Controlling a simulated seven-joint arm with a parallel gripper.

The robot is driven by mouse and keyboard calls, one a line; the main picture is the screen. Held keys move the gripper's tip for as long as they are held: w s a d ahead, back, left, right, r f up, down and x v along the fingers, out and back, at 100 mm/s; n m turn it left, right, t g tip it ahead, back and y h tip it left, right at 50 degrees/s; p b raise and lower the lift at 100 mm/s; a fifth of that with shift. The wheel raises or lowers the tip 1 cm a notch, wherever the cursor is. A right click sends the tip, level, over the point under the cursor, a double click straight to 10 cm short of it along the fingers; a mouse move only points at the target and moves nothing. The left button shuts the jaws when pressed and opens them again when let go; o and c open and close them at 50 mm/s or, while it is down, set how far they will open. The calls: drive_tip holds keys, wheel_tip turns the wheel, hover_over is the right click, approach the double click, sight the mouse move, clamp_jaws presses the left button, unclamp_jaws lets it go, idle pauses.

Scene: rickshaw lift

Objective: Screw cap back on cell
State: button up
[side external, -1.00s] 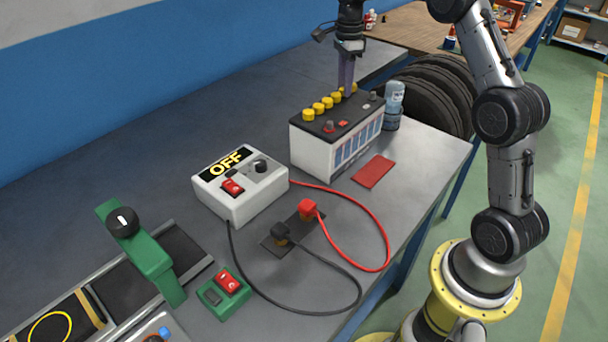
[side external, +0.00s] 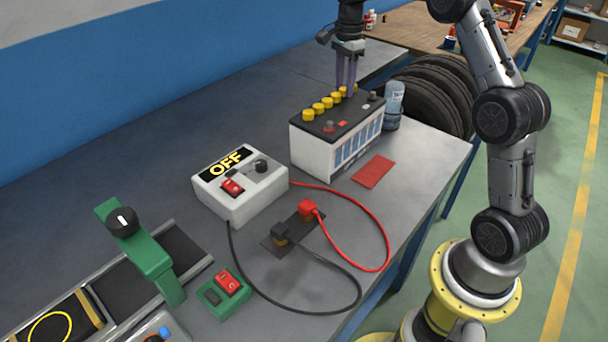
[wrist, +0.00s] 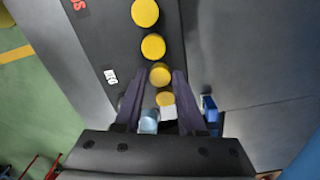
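The white battery (side external: 312,150) with a black top stands on the bench. A row of yellow cell caps runs along its top, the nearest cap (side external: 308,115) at the row's front end. My gripper (side external: 346,94) points down over the far end of the row, its fingers apart. In the wrist view my gripper (wrist: 159,76) is open, with one finger on each side of a yellow cap (wrist: 160,75). Another yellow cap (wrist: 165,99) shows lower between the fingers. I cannot tell whether the fingertips touch a cap or which cap is loose.
A clear blue bottle (side external: 394,98) stands just right of the battery. A red pad (side external: 373,171) lies in front. A white box marked OFF (side external: 241,190) stands at the left, with a red cable (side external: 386,235) and a black cable (side external: 300,309). Bench space behind the battery is clear.

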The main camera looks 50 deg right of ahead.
drive_tip(key=n, duration=0.9)
drive_tip(key=shift+n, duration=0.4)
clamp_jaws()
drive_tip(key=m, duration=1.2)
drive_tip(key=shift+m, duration=0.4)
